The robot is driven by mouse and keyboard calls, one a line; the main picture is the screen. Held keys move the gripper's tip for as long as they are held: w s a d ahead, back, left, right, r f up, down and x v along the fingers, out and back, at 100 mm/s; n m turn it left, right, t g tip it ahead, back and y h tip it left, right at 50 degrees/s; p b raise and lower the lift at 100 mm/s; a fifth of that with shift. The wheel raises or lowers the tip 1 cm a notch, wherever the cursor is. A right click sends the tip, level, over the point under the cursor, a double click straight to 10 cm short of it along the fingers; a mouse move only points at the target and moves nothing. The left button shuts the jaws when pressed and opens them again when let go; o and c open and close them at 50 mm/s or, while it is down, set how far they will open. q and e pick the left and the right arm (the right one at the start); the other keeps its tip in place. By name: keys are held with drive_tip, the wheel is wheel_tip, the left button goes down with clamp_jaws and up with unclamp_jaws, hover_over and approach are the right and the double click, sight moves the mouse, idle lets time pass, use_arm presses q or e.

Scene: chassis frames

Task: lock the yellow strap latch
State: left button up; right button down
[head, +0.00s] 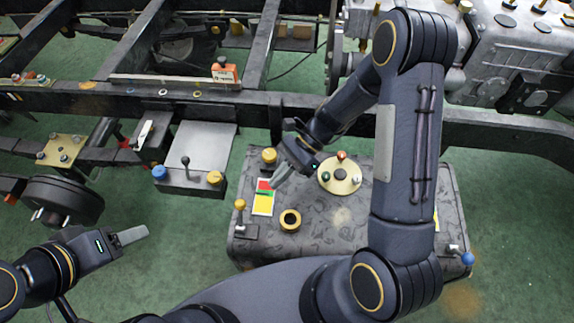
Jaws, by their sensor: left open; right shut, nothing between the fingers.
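A yellow-knobbed lever (240,206), which looks like the yellow strap latch, stands upright on a dark bracket at the front left corner of the grey mottled box (330,250). I cannot tell from this view whether it is locked. My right gripper (274,180) is shut and empty, above the box's left part, up and right of the yellow lever and by the red, yellow and green card (264,197). My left gripper (132,236) is open and empty over the green floor, left of the lever and apart from it.
A blue-knobbed lever (467,257) is at the box's right corner. A yellow ring cap (290,220) and a round cream plate (340,175) with coloured knobs are on top. A grey tray (203,150) with blue and yellow knobs is behind left. My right arm hides the box's right part.

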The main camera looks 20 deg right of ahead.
sight(240, 212)
drive_tip(key=x, duration=0.3)
drive_tip(key=shift+s+a+f, duration=0.15)
drive_tip(key=shift+s+a, duration=0.05)
drive_tip(key=shift+a, duration=0.1)
drive_tip(key=shift+s+a+r, duration=0.1)
drive_tip(key=shift+a+r, duration=0.05)
drive_tip(key=shift+a, duration=0.45)
drive_tip(key=shift+s+a+r, duration=0.1)
drive_tip(key=shift+a+r, duration=0.05)
drive_tip(key=shift+a, duration=0.4)
drive_tip(key=shift+a+r, duration=0.1)
drive_tip(key=shift+a, duration=0.45)
